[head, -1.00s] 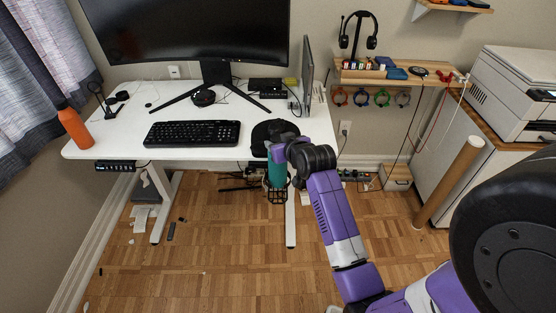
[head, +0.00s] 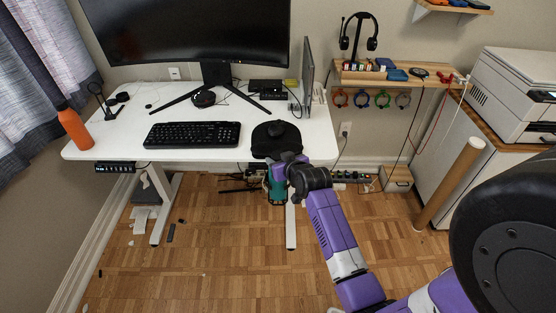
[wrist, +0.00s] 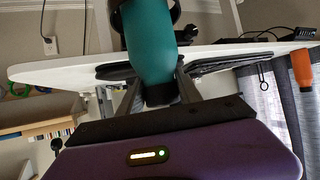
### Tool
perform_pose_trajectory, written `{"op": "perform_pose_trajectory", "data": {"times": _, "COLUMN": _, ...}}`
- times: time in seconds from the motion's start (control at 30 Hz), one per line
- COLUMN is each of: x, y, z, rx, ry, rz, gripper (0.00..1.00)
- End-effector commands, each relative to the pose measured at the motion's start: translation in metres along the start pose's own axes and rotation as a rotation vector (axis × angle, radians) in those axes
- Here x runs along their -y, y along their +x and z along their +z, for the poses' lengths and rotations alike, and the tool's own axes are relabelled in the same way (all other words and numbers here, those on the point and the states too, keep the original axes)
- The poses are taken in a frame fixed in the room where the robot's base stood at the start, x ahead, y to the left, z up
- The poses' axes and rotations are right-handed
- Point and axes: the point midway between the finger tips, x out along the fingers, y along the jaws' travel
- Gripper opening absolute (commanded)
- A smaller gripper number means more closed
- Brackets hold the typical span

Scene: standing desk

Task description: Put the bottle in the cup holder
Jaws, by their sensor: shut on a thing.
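The teal bottle (head: 278,188) stands roughly upright below the desk's front edge, right of the keyboard. The black cup holder (head: 278,203) surrounds its lower part; how deep the bottle sits is hard to see. In the wrist view, which is upside down, the teal bottle (wrist: 148,42) passes by the black ring of the cup holder (wrist: 176,12), with its dark cap towards me. My gripper (head: 281,170) is shut on the bottle's top end; in the wrist view my gripper's fingers (wrist: 160,92) flank the cap.
The white desk (head: 110,135) carries a keyboard (head: 192,134), a monitor (head: 190,30), a black mouse pad (head: 262,145) and an orange bottle (head: 75,128) at the left. A shelf with a headset (head: 358,40) is at the right. The wooden floor (head: 220,260) before the desk is mostly clear.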

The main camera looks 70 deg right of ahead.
Motion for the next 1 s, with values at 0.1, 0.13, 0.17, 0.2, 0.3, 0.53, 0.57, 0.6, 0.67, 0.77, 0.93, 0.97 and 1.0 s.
{"op": "perform_pose_trajectory", "data": {"times": 0.1, "x": 0.0, "y": 0.001, "z": 0.0, "rx": -0.006, "ry": 0.0, "rz": 0.0, "gripper": 0.0}}
{"op": "perform_pose_trajectory", "data": {"times": 0.13, "x": 0.0, "y": 0.001, "z": 0.002, "rx": 0.0, "ry": 0.0, "rz": 0.0, "gripper": 0.47}}
{"op": "perform_pose_trajectory", "data": {"times": 0.17, "x": 0.0, "y": 0.001, "z": 0.002, "rx": 0.0, "ry": 0.0, "rz": 0.0, "gripper": 0.53}}
{"op": "perform_pose_trajectory", "data": {"times": 0.2, "x": 0.0, "y": 0.001, "z": 0.002, "rx": 0.0, "ry": 0.0, "rz": 0.0, "gripper": 0.61}}
{"op": "perform_pose_trajectory", "data": {"times": 0.3, "x": 0.0, "y": 0.001, "z": 0.002, "rx": 0.001, "ry": 0.0, "rz": 0.0, "gripper": 0.63}}
{"op": "perform_pose_trajectory", "data": {"times": 0.53, "x": 0.0, "y": 0.001, "z": 0.001, "rx": 0.0, "ry": 0.0, "rz": 0.0, "gripper": 0.63}}
{"op": "perform_pose_trajectory", "data": {"times": 0.57, "x": 0.0, "y": 0.0, "z": 0.0, "rx": 0.0, "ry": 0.0, "rz": 0.0, "gripper": 0.63}}
{"op": "perform_pose_trajectory", "data": {"times": 0.6, "x": 0.0, "y": -0.001, "z": -0.002, "rx": 0.0, "ry": 0.0, "rz": 0.0, "gripper": 0.63}}
{"op": "perform_pose_trajectory", "data": {"times": 0.67, "x": 0.0, "y": -0.006, "z": 0.0, "rx": 0.001, "ry": 0.0, "rz": 0.0, "gripper": 0.63}}
{"op": "perform_pose_trajectory", "data": {"times": 0.77, "x": 0.0, "y": -0.021, "z": 0.001, "rx": 0.001, "ry": 0.0, "rz": 0.0, "gripper": 0.63}}
{"op": "perform_pose_trajectory", "data": {"times": 0.93, "x": 0.0, "y": -0.057, "z": 0.0, "rx": 0.001, "ry": 0.0, "rz": 0.0, "gripper": 0.63}}
{"op": "perform_pose_trajectory", "data": {"times": 0.97, "x": 0.0, "y": -0.063, "z": 0.0, "rx": 0.0, "ry": -0.001, "rz": 0.0, "gripper": 0.63}}
{"op": "perform_pose_trajectory", "data": {"times": 1.0, "x": 0.0, "y": -0.071, "z": 0.0, "rx": 0.001, "ry": -0.001, "rz": 0.0, "gripper": 0.63}}
